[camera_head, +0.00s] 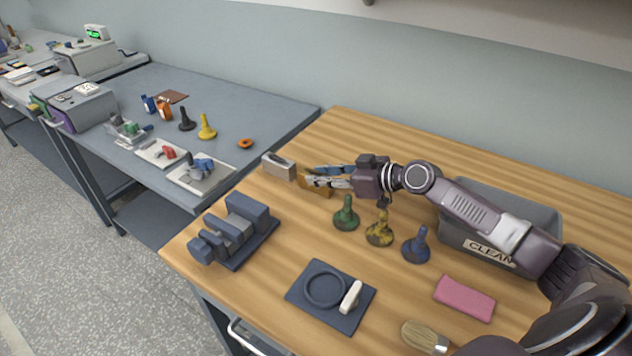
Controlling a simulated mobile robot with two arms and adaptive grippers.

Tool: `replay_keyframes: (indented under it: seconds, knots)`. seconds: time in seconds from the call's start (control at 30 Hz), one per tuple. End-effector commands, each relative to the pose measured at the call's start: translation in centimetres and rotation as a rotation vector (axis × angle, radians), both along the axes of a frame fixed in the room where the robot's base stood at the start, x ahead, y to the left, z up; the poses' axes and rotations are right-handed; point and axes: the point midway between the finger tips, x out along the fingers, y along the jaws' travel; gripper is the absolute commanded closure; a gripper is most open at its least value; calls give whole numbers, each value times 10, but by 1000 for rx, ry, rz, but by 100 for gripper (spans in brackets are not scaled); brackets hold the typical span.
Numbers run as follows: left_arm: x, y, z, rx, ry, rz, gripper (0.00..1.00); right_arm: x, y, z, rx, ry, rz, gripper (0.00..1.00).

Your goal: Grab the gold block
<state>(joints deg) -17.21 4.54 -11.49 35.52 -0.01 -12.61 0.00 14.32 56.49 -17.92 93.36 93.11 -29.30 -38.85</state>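The gold block (317,190) lies on the wooden table, near its back left part. My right gripper (318,177) reaches in from the right, with its fingers low at the gold block and overlapping its upper side in the picture. The fingers show as two thin pale strips, and part of the block is hidden by them. I cannot tell whether they are closed on the block or only beside it. My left gripper is not in view.
A blue block (343,168) lies just behind the fingers, and a grey-white block (279,167) left of the gold one. Green (346,215), yellow (380,230) and blue (416,246) bobbin-like pieces stand in front. A grey "CLEAN" bin (548,217) stands under my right arm.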

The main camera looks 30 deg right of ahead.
Motion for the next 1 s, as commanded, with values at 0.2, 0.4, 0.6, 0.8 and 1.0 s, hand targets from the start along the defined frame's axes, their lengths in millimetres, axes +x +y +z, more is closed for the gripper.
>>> replay_keyframes:
  seconds: [0.2,0.4,0.6,0.8,1.0]
  knots:
    - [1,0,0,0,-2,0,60,0,0,0,0,0,-1,100]
    - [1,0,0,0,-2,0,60,0,0,0,0,0,-1,100]
    - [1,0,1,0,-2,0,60,2,-1,7,3,-14,-3,100]
    - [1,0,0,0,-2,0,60,2,-1,11,2,-14,-3,100]
    - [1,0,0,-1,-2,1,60,2,-1,36,-1,-18,-2,100]
